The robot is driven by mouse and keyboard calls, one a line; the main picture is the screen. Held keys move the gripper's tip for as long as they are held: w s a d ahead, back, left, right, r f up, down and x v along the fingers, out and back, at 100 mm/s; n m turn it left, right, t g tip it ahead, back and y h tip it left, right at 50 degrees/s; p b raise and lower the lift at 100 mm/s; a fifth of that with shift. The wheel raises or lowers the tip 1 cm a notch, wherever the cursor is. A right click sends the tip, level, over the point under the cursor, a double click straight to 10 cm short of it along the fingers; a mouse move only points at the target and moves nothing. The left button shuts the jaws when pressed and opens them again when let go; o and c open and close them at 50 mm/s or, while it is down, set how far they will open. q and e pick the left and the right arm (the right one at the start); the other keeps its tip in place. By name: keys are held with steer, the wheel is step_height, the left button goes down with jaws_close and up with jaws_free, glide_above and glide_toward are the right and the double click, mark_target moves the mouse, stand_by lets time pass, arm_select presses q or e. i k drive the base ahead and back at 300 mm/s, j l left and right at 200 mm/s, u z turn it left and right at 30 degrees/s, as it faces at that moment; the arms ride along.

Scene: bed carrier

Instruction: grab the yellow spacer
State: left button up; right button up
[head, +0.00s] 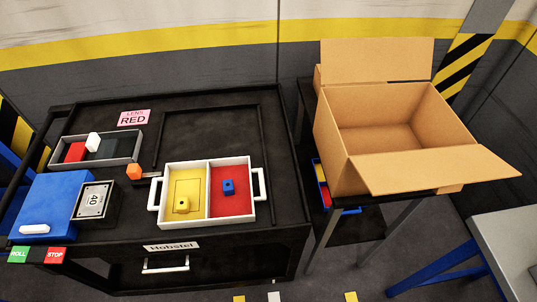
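A small yellow piece with a dark hole (183,204), which looks like the yellow spacer, sits in the yellow left compartment of a white two-part tray (208,192). It is near the front of that compartment, and its colour blends with the floor under it. A small blue piece (228,187) sits in the tray's red right compartment. The tray has a handle at each side and stands on the black workbench (215,120). Neither of my grippers shows in the head view.
An open cardboard box (385,125) stands right. The bench behind the tray is clear.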

mark_target(183, 205)
steer(key=u, duration=0.8)
steer(key=j, duration=0.15)
